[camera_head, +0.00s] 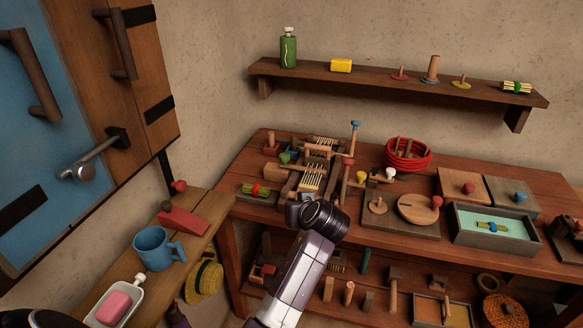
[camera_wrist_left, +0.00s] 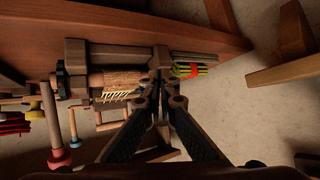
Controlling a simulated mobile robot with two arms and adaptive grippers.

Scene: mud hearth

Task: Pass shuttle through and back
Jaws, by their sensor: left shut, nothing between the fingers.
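A small wooden loom (camera_head: 308,168) with pale warp threads stands on the workbench, left of its middle. Its beam and threads show in the left wrist view (camera_wrist_left: 118,85). No piece is clearly recognisable as the shuttle. A yellow-green bundle with a red band (camera_head: 256,190) lies at the loom's left front; it shows beside the fingertips in the left wrist view (camera_wrist_left: 193,70). My left gripper (camera_wrist_left: 163,82) is shut and empty, its fingertips close to the loom's frame. In the head view my wrist hides the tips and the loom's front. My right gripper is not in view.
Around the loom are wooden blocks and coloured knobs. A red coil (camera_head: 408,155), a board with discs (camera_head: 402,226) and a blue-grey tray (camera_head: 512,251) lie to the right. A side bench holds a blue mug (camera_head: 153,248) and a red wedge (camera_head: 185,221).

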